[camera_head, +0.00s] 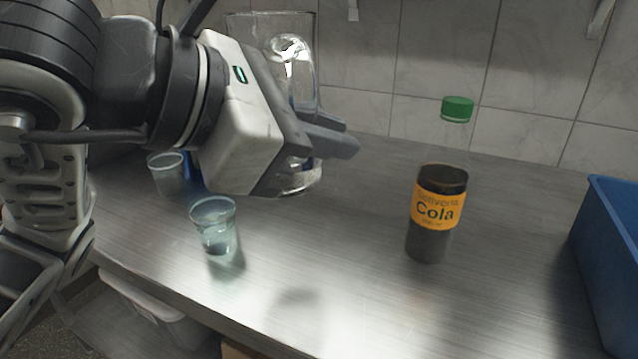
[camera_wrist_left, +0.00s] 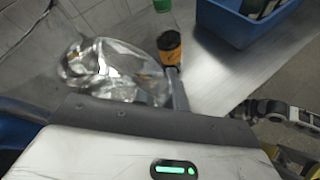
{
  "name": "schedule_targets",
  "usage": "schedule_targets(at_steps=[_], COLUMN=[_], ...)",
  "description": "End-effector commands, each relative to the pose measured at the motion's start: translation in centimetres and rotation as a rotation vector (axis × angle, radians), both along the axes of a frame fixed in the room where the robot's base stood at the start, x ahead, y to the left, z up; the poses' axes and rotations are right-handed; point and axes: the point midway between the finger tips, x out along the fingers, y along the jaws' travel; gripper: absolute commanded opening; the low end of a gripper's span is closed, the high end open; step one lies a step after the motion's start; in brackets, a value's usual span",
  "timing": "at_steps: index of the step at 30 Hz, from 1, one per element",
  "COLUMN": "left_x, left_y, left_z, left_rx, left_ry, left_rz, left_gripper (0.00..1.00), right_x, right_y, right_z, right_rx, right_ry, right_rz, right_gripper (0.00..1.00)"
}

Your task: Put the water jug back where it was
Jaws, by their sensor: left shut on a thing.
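The clear glass water jug (camera_head: 292,62) is at the back of the counter in the head view, partly behind my left gripper (camera_head: 330,142). My left gripper is shut on the jug. In the left wrist view, the jug (camera_wrist_left: 108,72) shows just beyond the gripper (camera_wrist_left: 165,108). The gripper body hides much of the jug's middle in the head view. Its lower end shows below the fingers. I cannot tell whether its base touches the counter.
Two clear cups stand at left on the metal counter (camera_head: 350,290): a nearer one (camera_head: 214,228) and a farther one (camera_head: 167,175). A cola bottle (camera_head: 436,212) with a green cap stands right of the jug. A blue crate (camera_head: 610,245) is at far right. A tiled wall closes the back.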

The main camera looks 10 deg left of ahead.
Motion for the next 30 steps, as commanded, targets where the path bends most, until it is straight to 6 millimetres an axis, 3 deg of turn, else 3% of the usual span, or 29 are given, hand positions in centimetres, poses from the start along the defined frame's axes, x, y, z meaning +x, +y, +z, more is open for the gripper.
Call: schedule_targets(at_steps=[5,11,22,30], left_x=[0.3,1.8,8.9,11.9], left_y=[0.5,0.7,2.1,2.6], left_z=[0.8,0.1,-3.8,-7.5], left_rx=[-0.005,-0.001,-0.003,-0.002], left_ry=[-0.002,-0.001,-0.004,-0.01], left_rz=[-0.013,-0.014,-0.013,-0.015], left_gripper=[0.0,0.0,0.0,0.0], right_x=[-0.2,-0.7,-0.3,-0.1], right_y=[0.0,0.0,-0.3,-0.3], right_z=[1.4,2.5,1.9,1.9], right_rx=[0.003,0.006,-0.009,-0.01], right_ry=[0.008,0.048,0.051,0.046], right_rz=[-0.002,-0.004,-0.007,-0.007], right_gripper=[0.36,0.36,0.36,0.36])
